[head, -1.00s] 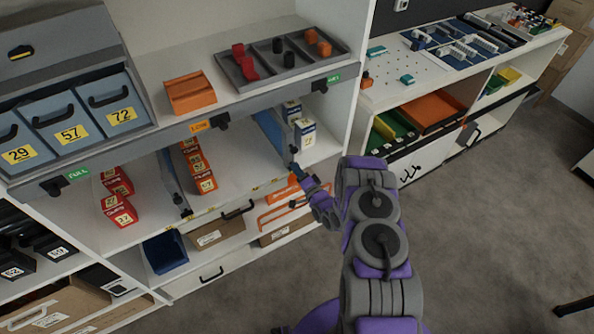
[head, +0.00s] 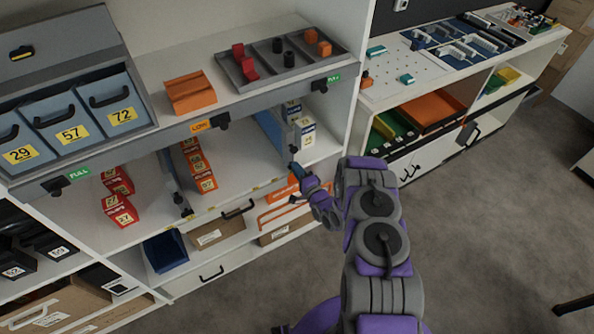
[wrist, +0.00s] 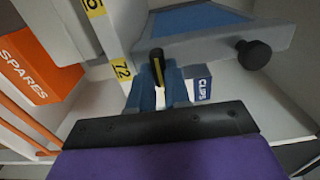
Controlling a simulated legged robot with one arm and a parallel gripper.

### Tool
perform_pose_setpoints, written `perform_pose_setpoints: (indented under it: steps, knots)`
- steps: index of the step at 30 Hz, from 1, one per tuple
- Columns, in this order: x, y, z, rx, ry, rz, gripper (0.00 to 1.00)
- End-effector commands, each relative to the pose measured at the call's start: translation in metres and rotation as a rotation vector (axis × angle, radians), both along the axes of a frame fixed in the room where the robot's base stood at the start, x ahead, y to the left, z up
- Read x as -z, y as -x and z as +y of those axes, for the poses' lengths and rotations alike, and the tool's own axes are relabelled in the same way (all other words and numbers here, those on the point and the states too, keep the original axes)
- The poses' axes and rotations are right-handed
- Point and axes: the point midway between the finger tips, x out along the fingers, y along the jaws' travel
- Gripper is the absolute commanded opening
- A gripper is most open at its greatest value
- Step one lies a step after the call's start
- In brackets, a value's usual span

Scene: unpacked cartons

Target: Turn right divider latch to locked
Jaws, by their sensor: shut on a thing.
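The right divider (head: 271,130) is a blue panel on the middle shelf, with a grey front end. It also shows in the wrist view (wrist: 200,17). Its latch (wrist: 158,66), a small black lever with a yellow stripe, stands nearly upright in the wrist picture between my blue fingertips. My gripper (wrist: 160,88) is shut on this latch. In the head view my gripper (head: 297,172) is at the shelf's front edge, by the divider's lower end. The latch is too small and covered there to read its setting.
White-and-blue boxes (head: 307,133) stand right of the divider, one marked CLIPS (wrist: 201,84). Red boxes (head: 197,165) stand to its left, beside the left divider (head: 172,178). A black knob (wrist: 254,54) is close by. An orange SPARES box (wrist: 38,65) sits below the shelf.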

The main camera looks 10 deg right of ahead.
Motion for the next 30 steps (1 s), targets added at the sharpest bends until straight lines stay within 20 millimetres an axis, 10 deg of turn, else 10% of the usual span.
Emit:
perform_pose_setpoints:
  steps: [3,4,12,23,30]
  knots:
    - [0.0,-0.001,-0.003,0.007,0.001,0.0,0.0]
    - [0.0,-0.001,-0.003,0.007,0.001,0.0,0.18]
    - [0.0,0.001,-0.001,0.003,0.001,0.0,0.43]
    - [0.0,0.01,-0.004,0.003,0.0,0.003,0.43]
    - [-0.001,0.051,-0.02,0.007,-0.002,0.003,0.43]
